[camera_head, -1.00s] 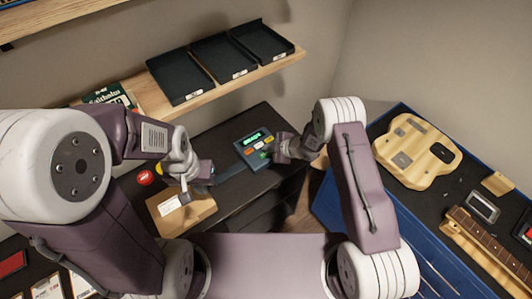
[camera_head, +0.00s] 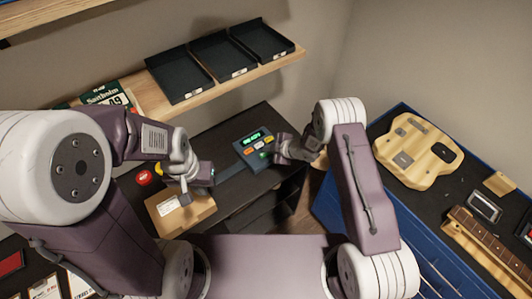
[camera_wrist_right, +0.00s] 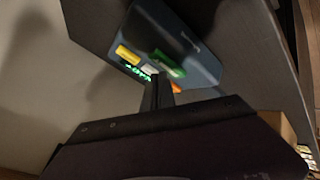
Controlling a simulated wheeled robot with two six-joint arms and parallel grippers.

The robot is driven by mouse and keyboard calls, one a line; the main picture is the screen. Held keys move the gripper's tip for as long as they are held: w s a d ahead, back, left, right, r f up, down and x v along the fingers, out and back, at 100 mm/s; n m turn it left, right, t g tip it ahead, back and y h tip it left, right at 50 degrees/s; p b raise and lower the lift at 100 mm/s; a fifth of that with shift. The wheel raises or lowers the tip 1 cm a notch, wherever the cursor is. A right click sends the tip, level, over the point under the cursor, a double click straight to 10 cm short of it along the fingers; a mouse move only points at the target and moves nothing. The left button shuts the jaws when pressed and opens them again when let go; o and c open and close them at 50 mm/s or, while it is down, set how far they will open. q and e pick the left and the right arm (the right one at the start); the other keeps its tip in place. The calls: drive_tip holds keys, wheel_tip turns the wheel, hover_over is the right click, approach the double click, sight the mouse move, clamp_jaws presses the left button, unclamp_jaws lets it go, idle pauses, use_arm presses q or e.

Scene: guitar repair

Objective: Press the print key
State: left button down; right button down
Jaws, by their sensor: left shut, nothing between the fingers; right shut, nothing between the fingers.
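A small blue-grey device (camera_head: 254,146) with a lit green display and coloured keys sits on the dark bench. In the right wrist view its yellow key (camera_wrist_right: 127,54), white key (camera_wrist_right: 149,70), green key (camera_wrist_right: 168,62) and orange key (camera_wrist_right: 175,87) show; I cannot read which is the print key. My right gripper (camera_head: 275,151) is shut and empty at the device's right side; its dark fingers (camera_wrist_right: 157,88) overlap the key area in the wrist view, contact unclear. My left gripper (camera_head: 210,179) is shut and empty, left of the device above the bench.
A cardboard box (camera_head: 180,211) with a white label lies below my left gripper. A red button (camera_head: 144,177) is further left. Black trays (camera_head: 222,55) stand on the shelf above. A guitar body (camera_head: 416,150) lies on the blue cabinet at right.

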drive_tip(key=shift+f+b, duration=0.45)
drive_tip(key=shift+f, duration=0.05)
drive_tip(key=shift+r, duration=0.1)
idle(0.5)
drive_tip(key=shift+r+p, duration=0.65)
drive_tip(key=shift+r, duration=0.15)
drive_tip(key=shift+r, duration=0.1)
wheel_tip(320, 180, up, 5)
drive_tip(key=p, duration=0.3)
drive_tip(key=shift+p, duration=0.4)
